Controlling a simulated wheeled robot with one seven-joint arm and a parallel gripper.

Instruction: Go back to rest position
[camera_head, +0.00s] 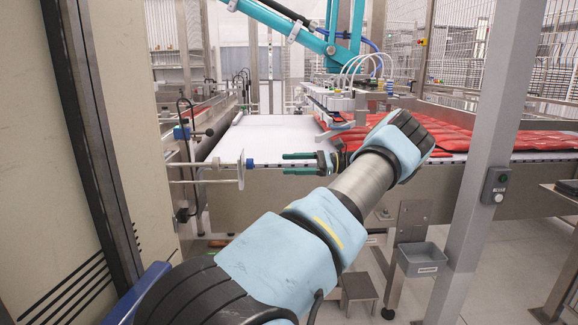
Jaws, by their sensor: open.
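My gripper (285,163) is near the middle of the head view, with its two green fingers pointing left. The fingers are parallel and apart, with nothing visible between them. My pale blue arm comes up from the bottom left, bends at the right, and hides part of the conveyor edge behind it. The fingertips are at the conveyor's near side, just right of a rod with a white disc (241,170). I cannot tell how far apart in depth they are.
A white conveyor belt (265,138) lies behind my gripper, with red packs (455,137) on the right. A teal picker arm (270,18) hangs above. A grey post (490,150) stands right, a cream cabinet (100,130) left. A grey bin (422,260) hangs below the conveyor.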

